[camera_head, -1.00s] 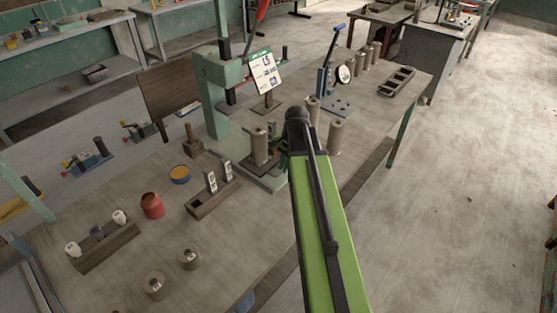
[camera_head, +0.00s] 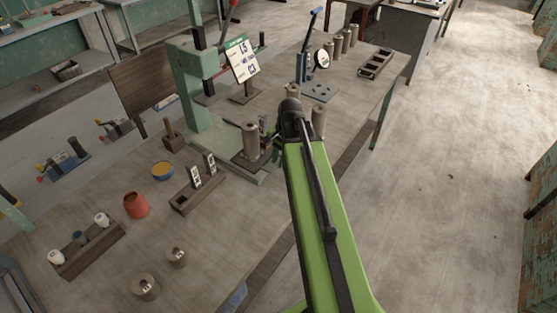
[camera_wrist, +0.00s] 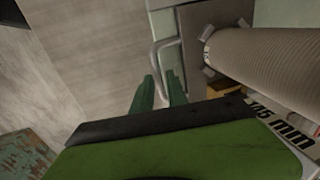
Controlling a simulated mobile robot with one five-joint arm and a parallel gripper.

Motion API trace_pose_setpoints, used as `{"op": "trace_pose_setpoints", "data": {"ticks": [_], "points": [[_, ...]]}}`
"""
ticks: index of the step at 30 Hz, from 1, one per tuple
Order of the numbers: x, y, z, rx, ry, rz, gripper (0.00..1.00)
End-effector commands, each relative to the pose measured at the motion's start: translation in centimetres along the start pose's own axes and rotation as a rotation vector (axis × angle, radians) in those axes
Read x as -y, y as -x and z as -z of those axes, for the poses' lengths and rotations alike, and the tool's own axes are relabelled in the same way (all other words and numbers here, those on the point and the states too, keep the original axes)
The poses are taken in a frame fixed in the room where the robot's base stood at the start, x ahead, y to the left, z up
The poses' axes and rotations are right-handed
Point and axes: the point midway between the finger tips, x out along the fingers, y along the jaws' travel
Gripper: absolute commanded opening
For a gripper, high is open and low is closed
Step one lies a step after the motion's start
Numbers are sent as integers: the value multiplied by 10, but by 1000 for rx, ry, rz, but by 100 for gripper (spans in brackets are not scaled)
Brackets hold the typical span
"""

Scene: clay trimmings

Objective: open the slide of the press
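The green press (camera_head: 196,100) stands on the bench, with a clay cylinder (camera_head: 251,142) on the plate at its foot. In the wrist view, a grey cylinder (camera_wrist: 260,62) rests on the slide's square plate (camera_wrist: 205,22). A bent metal handle (camera_wrist: 154,62) sticks out from the plate's left side. My gripper (camera_wrist: 160,77) has two green fingers with a gap between them, and the handle's bar reaches into that gap. The fingers look open; contact with the handle cannot be told. In the head view my arm mostly hides the gripper.
Other clay cylinders (camera_head: 318,122) stand right beside my arm. A wooden holder (camera_head: 197,184), a red pot (camera_head: 136,205) and a yellow-topped tin (camera_head: 162,170) are on the left of the bench. Clear floor (camera_head: 455,190) lies to the right.

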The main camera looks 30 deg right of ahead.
Motion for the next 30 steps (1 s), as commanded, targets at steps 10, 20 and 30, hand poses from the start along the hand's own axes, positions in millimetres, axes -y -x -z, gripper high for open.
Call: {"op": "trace_pose_setpoints", "data": {"ticks": [10,20,30], "points": [[1,0,-3,4,3,0,33],[2,31,-3,5,2,0,33],[3,109,-3,4,3,0,33]]}}
